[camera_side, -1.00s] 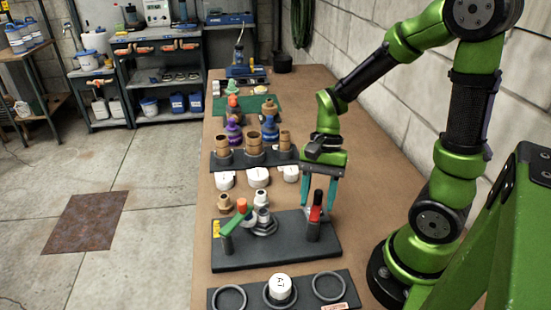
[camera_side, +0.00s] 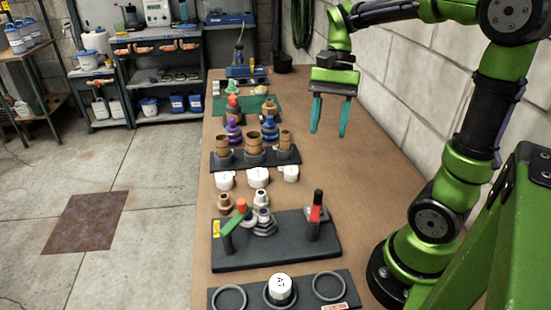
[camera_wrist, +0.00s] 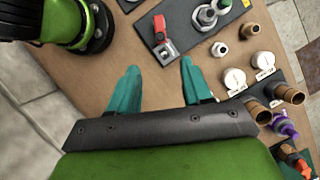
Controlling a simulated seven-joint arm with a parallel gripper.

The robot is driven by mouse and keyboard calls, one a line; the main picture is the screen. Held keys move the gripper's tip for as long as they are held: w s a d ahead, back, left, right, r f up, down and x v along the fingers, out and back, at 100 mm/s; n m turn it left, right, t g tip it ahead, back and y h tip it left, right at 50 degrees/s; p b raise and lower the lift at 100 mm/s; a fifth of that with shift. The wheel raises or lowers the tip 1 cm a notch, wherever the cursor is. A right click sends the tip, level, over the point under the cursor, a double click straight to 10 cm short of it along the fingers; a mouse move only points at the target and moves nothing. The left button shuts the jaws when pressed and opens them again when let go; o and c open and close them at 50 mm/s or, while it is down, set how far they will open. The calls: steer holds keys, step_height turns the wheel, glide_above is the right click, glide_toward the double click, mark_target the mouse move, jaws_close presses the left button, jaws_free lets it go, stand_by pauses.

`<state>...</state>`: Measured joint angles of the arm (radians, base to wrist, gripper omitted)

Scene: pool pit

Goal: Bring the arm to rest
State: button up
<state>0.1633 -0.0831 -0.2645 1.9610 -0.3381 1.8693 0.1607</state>
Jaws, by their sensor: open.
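My gripper (camera_side: 329,115) is raised over the right part of the brown bench (camera_side: 365,180), near the block wall. Its two teal fingers point down, apart, with nothing between them. In the wrist view my gripper (camera_wrist: 158,85) also shows open fingers over bare bench top. The bench fixtures stand to the left of my gripper in the side view, clear of the fingers.
A dark plate (camera_side: 285,248) with a red-handled clamp (camera_side: 315,210) and a green lever (camera_side: 235,217) stands near the front. A ringed tray (camera_side: 252,291) holds a white cap (camera_side: 280,289). A rack (camera_side: 225,161) holds brown cylinders. The bench's right side is clear.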

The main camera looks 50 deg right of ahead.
steer(key=s+a+n+t+h, duration=0.1)
steer(key=a+n+t+h, duration=0.1)
steer(key=a+n+t, duration=0.6)
steer(key=shift+s+a+f+n+t, duration=0.2)
steer(key=shift+a+n+t, duration=0.3)
steer(key=shift+n, duration=0.4)
steer(key=shift+o, duration=0.5)
steer(key=shift+s+a+r, duration=0.1)
steer(key=shift+a+r, duration=0.05)
steer(key=shift+r, duration=0.1)
steer(key=shift+o, duration=1.2)
steer(key=shift+f, duration=0.25)
steer(key=o, duration=0.6)
steer(key=w+d+g, duration=0.1)
steer(key=d+m+g+h, duration=0.1)
steer(key=w+d+g, duration=0.1)
steer(key=d, duration=0.1)
steer(key=shift+w+d+r+m+g, duration=0.1)
steer(key=shift+w+r+m+g, duration=0.05)
steer(key=shift+w+m+g, duration=0.15)
steer(key=d+f+m+g, duration=0.1)
steer(key=f, duration=0.1)
steer(key=s+d+f+m+g, duration=0.1)
steer(key=f, duration=0.2)
steer(key=s+d+f+m+g+h, duration=0.1)
steer(key=f, duration=0.1)
steer(key=shift+d+f+g, duration=0.1)
steer(key=shift+f+g, duration=0.3)
